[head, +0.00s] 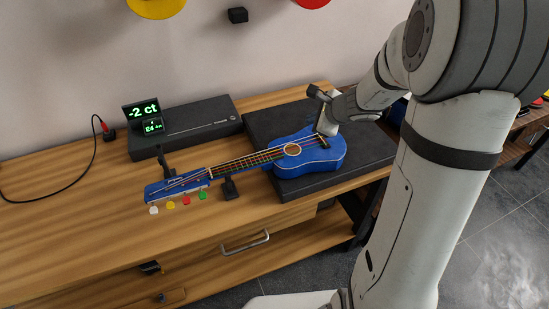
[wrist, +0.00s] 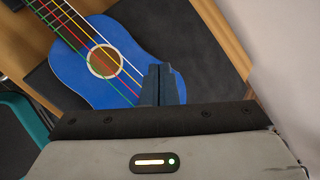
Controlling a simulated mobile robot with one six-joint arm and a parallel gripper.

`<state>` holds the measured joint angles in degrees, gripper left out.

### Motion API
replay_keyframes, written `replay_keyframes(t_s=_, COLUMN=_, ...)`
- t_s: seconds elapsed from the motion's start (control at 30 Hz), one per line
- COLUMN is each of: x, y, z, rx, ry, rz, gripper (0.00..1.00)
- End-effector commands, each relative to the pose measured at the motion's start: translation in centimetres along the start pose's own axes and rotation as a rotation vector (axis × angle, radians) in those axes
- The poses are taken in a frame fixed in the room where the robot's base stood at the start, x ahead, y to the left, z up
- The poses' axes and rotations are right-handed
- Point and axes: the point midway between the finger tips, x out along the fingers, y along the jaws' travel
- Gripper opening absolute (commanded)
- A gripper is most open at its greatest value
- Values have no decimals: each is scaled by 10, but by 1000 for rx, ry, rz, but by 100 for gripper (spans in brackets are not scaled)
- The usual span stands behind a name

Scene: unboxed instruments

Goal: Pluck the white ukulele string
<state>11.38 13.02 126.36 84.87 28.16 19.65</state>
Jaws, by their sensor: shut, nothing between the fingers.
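The blue ukulele (head: 322,164) lies face up, its body on a black mat and its neck pointing left. In the wrist view the ukulele (wrist: 78,72) shows its round sound hole with coloured strings over it. The white string (wrist: 101,37) appears to be the one nearest the right edge of the neck. My gripper (wrist: 163,68) is shut and empty, its fingertips over the lower right of the body, right of the sound hole. Whether they touch a string cannot be told. In the head view my gripper (head: 320,136) is small and partly hidden by the wrist.
A tuner display (head: 144,112) reads "-2 ct" in green, with "E4" below. A black case (head: 190,124) lies behind the neck. A black support (head: 230,188) stands by the neck. Bare wood is at left.

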Motion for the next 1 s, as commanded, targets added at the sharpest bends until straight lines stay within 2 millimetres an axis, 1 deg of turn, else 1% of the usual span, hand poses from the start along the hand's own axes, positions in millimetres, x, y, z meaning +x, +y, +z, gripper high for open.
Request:
replay_keyframes(t_s=0.53, x=0, y=0, z=0, rx=-1, ry=0, rz=0, gripper=0)
replay_keyframes(t_s=0.67, x=-6, y=4, z=8, rx=-57, ry=-10, rz=14, gripper=0)
replay_keyframes(t_s=0.77, x=-22, y=18, z=26, rx=-207, ry=-34, rz=53, gripper=0)
replay_keyframes(t_s=0.83, x=-40, y=35, z=43, rx=-372, ry=-55, rz=99, gripper=0)
replay_keyframes(t_s=0.87, x=-50, y=44, z=49, rx=-456, ry=-65, rz=123, gripper=0)
replay_keyframes(t_s=0.9, x=-62, y=58, z=57, rx=-574, ry=-75, rz=159, gripper=0)
replay_keyframes(t_s=0.97, x=-83, y=80, z=65, rx=-756, ry=-88, rz=218, gripper=0)
replay_keyframes(t_s=1.0, x=-96, y=94, z=68, rx=-878, ry=-92, rz=259, gripper=0)
